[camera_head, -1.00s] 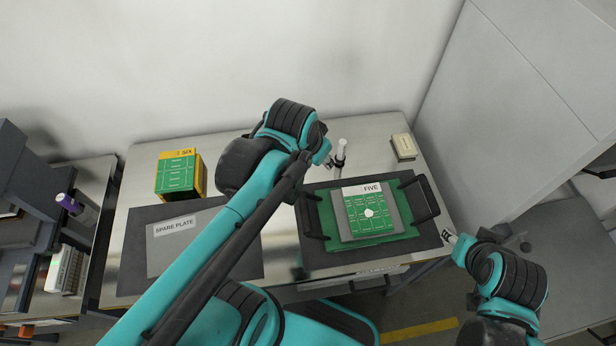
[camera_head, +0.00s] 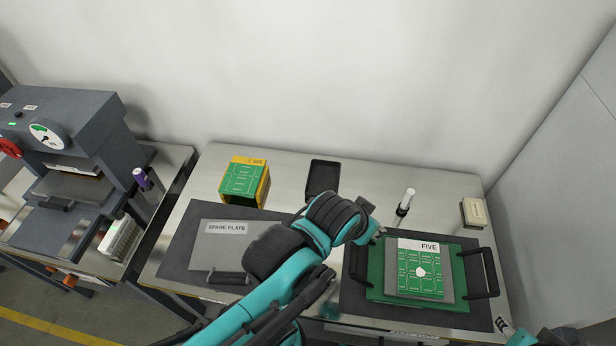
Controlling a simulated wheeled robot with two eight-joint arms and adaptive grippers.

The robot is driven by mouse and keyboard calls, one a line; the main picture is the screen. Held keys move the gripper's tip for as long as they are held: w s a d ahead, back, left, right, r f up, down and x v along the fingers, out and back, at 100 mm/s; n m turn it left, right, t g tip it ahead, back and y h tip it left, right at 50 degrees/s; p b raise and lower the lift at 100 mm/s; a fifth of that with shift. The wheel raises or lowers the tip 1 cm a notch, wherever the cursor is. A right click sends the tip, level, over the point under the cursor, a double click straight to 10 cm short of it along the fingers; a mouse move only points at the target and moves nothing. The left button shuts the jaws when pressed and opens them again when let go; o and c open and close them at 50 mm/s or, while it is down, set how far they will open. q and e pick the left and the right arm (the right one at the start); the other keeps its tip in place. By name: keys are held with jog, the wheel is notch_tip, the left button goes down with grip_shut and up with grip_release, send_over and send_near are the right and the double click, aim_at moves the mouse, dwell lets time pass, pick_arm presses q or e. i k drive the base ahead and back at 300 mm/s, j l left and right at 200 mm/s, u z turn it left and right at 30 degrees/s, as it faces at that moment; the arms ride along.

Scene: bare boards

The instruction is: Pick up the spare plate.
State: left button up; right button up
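The spare plate (camera_head: 215,251) is a flat grey sheet labelled "SPARE PLATE". It lies on a dark mat (camera_head: 178,242) at the left of the metal table, with a dark handle (camera_head: 228,278) at its front edge. My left arm crosses the front of the table and covers part of the mat's right side. My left gripper (camera_head: 377,231) is right of the plate, by the left edge of the green board; its fingers are too small to read. My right gripper (camera_head: 504,324) shows only partly at the lower right, far from the plate.
A green board (camera_head: 376,287) with dark handles carries a plate labelled "FIVE" (camera_head: 419,268). A yellow-green box marked "SIX" (camera_head: 242,181), a black tray (camera_head: 322,178), a white-topped cylinder (camera_head: 405,203) and a pale block (camera_head: 473,212) stand behind. A press (camera_head: 75,150) stands left.

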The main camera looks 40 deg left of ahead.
aim_at(221, 245)
jog(key=u, duration=0.45)
jog(key=k+u, duration=0.1)
jog(key=u, duration=0.3)
jog(key=j+u, duration=0.1)
jog(key=u, duration=0.75)
jog(key=k+j+u, duration=0.1)
jog(key=u, duration=0.35)
jog(key=l+z, duration=0.1)
jog(key=z, duration=1.9)
jog(key=j+u, duration=0.1)
jog(key=u, duration=1.85)
jog(key=k+j+z, duration=0.15)
jog(key=j+z, duration=0.3)
jog(key=k+j+z, duration=0.2)
jog(key=z, duration=0.25)
